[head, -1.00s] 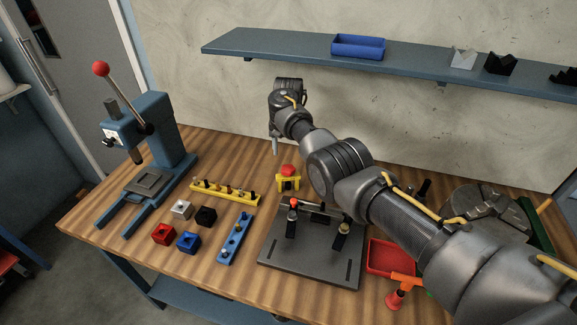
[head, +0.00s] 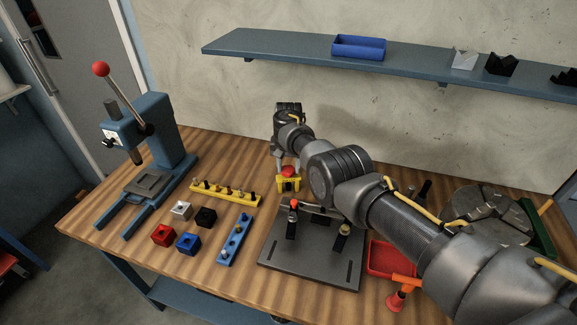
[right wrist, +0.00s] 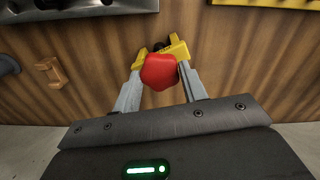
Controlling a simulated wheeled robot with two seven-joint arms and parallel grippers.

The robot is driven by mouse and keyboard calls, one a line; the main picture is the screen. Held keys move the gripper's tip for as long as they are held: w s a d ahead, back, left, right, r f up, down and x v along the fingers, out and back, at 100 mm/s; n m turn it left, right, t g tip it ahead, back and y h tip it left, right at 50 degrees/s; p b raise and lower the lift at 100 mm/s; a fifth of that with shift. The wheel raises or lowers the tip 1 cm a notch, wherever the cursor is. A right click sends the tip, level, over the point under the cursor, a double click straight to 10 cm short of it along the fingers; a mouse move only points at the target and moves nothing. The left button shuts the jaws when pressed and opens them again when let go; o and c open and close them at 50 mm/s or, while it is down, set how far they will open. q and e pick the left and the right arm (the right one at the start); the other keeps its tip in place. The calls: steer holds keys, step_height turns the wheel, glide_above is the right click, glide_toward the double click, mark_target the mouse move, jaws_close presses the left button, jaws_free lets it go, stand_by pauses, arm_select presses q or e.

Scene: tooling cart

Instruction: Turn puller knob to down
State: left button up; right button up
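The puller is a small yellow frame (head: 288,186) with a red knob (head: 289,171) on top, standing on the bench near the back. My right gripper (head: 289,174) points down over it, one finger on each side of the red knob. In the right wrist view the red knob (right wrist: 159,72) sits between the spread fingers (right wrist: 160,82), with the yellow frame (right wrist: 176,49) behind it. Small gaps seem to show beside the knob, so the gripper looks open. My left gripper is not in view.
A grey fixture plate (head: 310,262) with upright clamps stands just in front of the puller. A yellow pin strip (head: 225,193) lies to the left, and a blue arbor press (head: 165,140) stands farther left. A red tray (head: 390,260) is at the right.

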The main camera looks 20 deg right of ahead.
steer(key=c, duration=0.5)
steer(key=shift+r+n+p, duration=0.1)
steer(key=shift+n+p, duration=0.75)
steer(key=shift+n, duration=0.45)
steer(key=n, duration=0.2)
steer(key=shift+n+p, duration=0.3)
steer(key=shift+p, duration=0.1)
steer(key=n, duration=0.3)
steer(key=shift+n, duration=0.3)
steer(key=shift+n+b, duration=0.3)
steer(key=shift+n, duration=1.9)
